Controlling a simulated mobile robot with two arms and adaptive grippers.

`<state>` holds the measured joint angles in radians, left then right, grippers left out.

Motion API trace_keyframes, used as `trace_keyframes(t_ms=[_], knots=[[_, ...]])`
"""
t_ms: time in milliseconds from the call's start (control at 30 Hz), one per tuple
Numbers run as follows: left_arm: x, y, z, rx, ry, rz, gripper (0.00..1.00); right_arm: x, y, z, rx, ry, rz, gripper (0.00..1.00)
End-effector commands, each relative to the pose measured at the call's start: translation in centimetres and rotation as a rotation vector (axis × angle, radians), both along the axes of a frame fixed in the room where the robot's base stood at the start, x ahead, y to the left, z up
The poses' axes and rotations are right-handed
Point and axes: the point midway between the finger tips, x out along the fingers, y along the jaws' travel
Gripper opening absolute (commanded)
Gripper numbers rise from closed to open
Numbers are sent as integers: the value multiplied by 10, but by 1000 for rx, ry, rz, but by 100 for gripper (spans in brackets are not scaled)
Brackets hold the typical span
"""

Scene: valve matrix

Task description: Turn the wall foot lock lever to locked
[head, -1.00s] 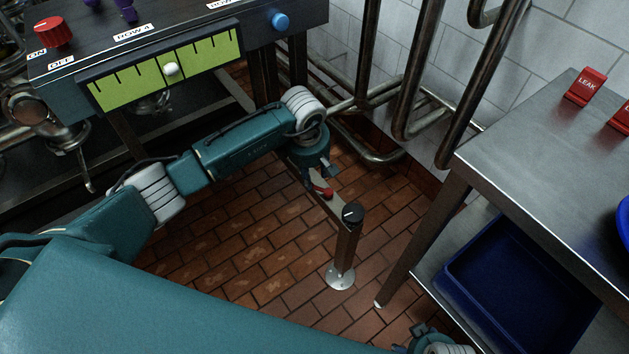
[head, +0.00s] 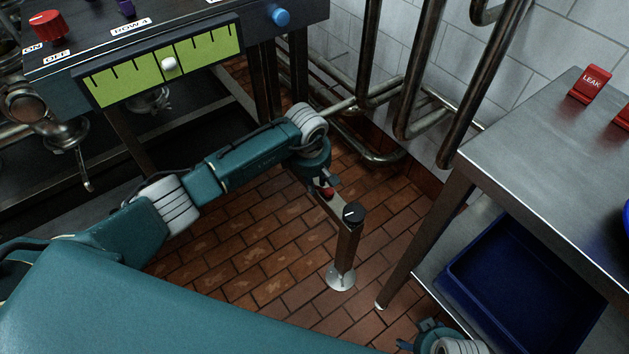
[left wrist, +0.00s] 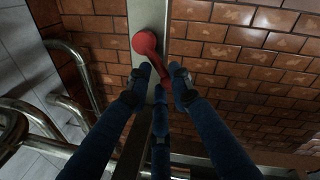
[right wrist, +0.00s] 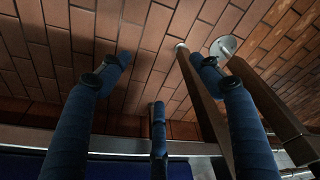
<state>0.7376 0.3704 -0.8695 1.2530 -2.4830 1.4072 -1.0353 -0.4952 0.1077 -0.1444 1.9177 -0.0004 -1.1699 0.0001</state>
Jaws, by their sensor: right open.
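The red foot lock lever (head: 327,192) sits on a metal bar low over the floor in the head view, partly hidden by my left gripper (head: 328,183). In the left wrist view the lever's round red hub (left wrist: 145,42) is on the bar, and its arm runs down between my left fingertips (left wrist: 160,78). These fingers are partly drawn together around the arm; whether they grip it is unclear. My right gripper (right wrist: 160,65) is open and empty over floor tiles, low at the right in the head view (head: 428,335).
A post (head: 345,255) with a black knob (head: 353,213) carries the bar's near end. A steel table (head: 540,140) with a blue bin (head: 470,285) below stands at right. Pipes (head: 420,80) line the wall. A control panel (head: 165,65) is at upper left. Brick floor is open between.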

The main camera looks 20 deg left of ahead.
Motion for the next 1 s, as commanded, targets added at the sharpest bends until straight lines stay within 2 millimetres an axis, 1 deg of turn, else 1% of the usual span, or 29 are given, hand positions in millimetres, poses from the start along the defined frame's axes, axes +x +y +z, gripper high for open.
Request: trace_keyframes(t_ms=[367, 600, 733, 867, 967, 1000], knots=[[0, -1, 0, -1, 1, -9, 0, 0, 0, 0, 1, 0, 0, 64], [0, -1, -1, -2, 1, -22, 0, 5, 1, 8, 2, -14, 0, 64], [2, -1, -1, -1, 0, -40, 0, 3, 1, 9, 1, -5, -1, 64], [3, -2, -1, -1, 0, -77, 0, 2, -2, 26, -1, -13, -4, 64], [6, -1, -2, -1, -2, -126, 0, 4, -2, 44, 1, -26, -4, 64], [7, -1, -3, -1, -2, -152, 0, 4, -2, 54, 1, -33, -5, 64]])
